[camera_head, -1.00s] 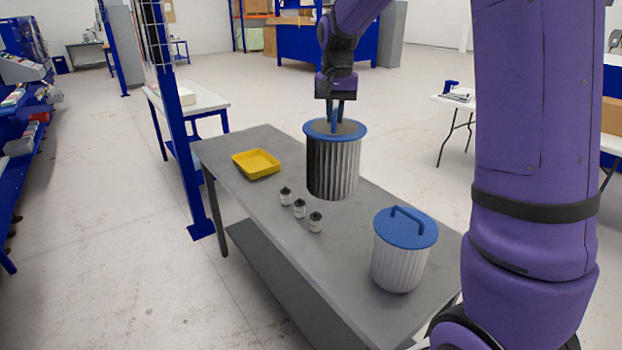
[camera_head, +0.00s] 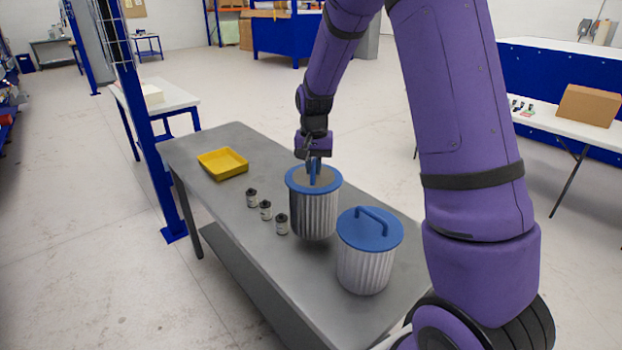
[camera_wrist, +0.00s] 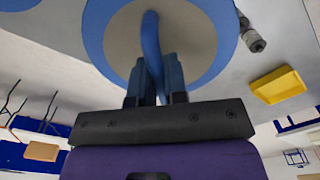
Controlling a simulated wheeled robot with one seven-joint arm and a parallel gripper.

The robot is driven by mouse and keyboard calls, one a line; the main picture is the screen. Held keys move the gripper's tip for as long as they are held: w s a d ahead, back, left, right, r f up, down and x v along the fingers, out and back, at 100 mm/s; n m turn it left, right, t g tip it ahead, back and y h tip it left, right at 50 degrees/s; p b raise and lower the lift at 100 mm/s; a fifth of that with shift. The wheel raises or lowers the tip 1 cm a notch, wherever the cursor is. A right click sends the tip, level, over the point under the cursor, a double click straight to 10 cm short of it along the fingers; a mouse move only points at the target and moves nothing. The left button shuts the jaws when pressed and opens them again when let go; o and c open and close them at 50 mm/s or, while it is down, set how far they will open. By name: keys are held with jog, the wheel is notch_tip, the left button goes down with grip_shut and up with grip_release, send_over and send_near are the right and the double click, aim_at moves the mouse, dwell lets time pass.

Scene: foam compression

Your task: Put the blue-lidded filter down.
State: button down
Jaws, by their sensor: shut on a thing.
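My gripper (camera_head: 314,164) is shut on the blue handle of a pleated grey filter (camera_head: 314,215). This filter's top has a blue rim and a grey middle. It hangs upright, low at the grey table (camera_head: 227,142); I cannot tell if its base touches. In the wrist view the fingers (camera_wrist: 155,88) grip the handle from both sides, above the ringed top (camera_wrist: 203,45). A second pleated filter (camera_head: 364,268), whiter and with a full blue lid and handle, stands upright on the table, in front and to the right of the held one.
Several small dark-capped jars (camera_head: 265,210) stand in a row left of the held filter. A yellow tray (camera_head: 222,164) lies farther back on the table. A blue post (camera_head: 140,130) rises beside the table's left side.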

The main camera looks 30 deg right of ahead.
aim_at(314, 178)
jog(key=shift+f, duration=1.9)
jog(key=c, duration=1.1)
grip_release()
jog(key=shift+f, duration=0.1)
jog(key=shift+c, duration=0.2)
notch_tip(314, 178, up, 12)
jog(key=shift+f, duration=0.25)
jog(key=shift+s+a+r, duration=0.1)
jog(key=shift+s+r, duration=0.05)
jog(key=shift+r, duration=0.45)
jog(key=s+a+r+n+t, duration=0.1)
jog(key=s+r, duration=0.3)
jog(key=s, duration=0.6)
jog(key=s+a+r+n+t, duration=0.2)
jog(key=s+a+r+n, duration=0.1)
jog(key=s, duration=0.7)
jog(key=s+a+r+n+t, duration=0.2)
jog(key=s+r, duration=0.3)
jog(key=s, duration=0.6)
jog(key=shift+a+r+n, duration=0.4)
jog(key=shift+a, duration=0.05)
